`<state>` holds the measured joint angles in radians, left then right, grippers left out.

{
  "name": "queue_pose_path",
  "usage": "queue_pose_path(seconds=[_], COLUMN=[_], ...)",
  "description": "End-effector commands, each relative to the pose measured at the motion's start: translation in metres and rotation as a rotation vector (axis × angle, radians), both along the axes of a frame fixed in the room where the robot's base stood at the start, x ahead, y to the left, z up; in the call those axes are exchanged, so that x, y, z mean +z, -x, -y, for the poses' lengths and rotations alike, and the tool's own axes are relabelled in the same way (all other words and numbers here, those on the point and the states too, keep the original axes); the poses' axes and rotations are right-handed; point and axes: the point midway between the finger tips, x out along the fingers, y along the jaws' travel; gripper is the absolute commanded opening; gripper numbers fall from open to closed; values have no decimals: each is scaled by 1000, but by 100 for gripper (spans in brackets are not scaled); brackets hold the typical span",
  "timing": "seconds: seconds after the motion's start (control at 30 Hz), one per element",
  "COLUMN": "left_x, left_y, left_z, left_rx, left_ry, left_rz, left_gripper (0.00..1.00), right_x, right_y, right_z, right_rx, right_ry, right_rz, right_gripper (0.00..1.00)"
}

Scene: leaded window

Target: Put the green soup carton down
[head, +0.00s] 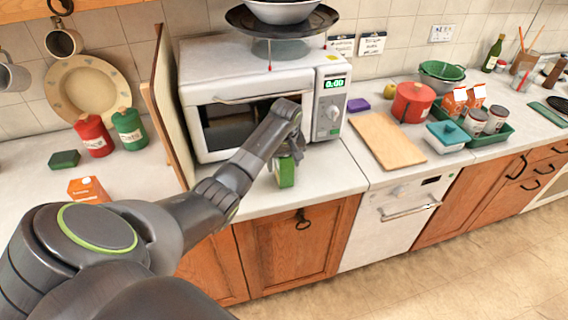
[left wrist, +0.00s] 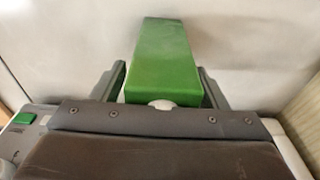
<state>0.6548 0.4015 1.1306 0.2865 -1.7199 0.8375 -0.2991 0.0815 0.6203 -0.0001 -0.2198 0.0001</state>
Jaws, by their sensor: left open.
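The green soup carton (head: 285,174) is on the white counter in front of the microwave, near the counter's front edge. In the left wrist view the carton (left wrist: 166,58) lies between my two fingers, with a white cap at its near end. My left gripper (head: 290,157) is at the carton's upper part, with its jaws open. In the left wrist view narrow gaps show between the fingers of the gripper (left wrist: 163,88) and the carton's sides. The wrist hides part of the carton. My right gripper is out of view.
The white microwave (head: 240,88) stands behind the carton, with a wooden board (head: 166,105) upright to its left. An orange carton (head: 88,190) stands at the left. A cutting board (head: 388,140) lies to the right. Bare counter (head: 335,178) lies right of the carton.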

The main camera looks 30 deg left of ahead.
Motion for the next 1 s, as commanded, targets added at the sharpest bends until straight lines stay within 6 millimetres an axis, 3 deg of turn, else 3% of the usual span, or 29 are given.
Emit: queue_pose_path(seconds=[0.23,0.67,0.87,1.0], left_x=[-2,-1,1,14], left_y=[0,-1,-1,-2], left_z=[0,0,0,-1], left_rx=[0,0,0,-1], left_ry=[0,0,0,-1], left_rz=[1,3,3,8], left_gripper=[67,11,11,11], right_x=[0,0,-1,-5], right_y=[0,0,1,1], right_z=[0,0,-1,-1], right_rx=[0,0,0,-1], right_ry=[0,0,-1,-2], right_rz=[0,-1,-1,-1], right_gripper=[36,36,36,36])
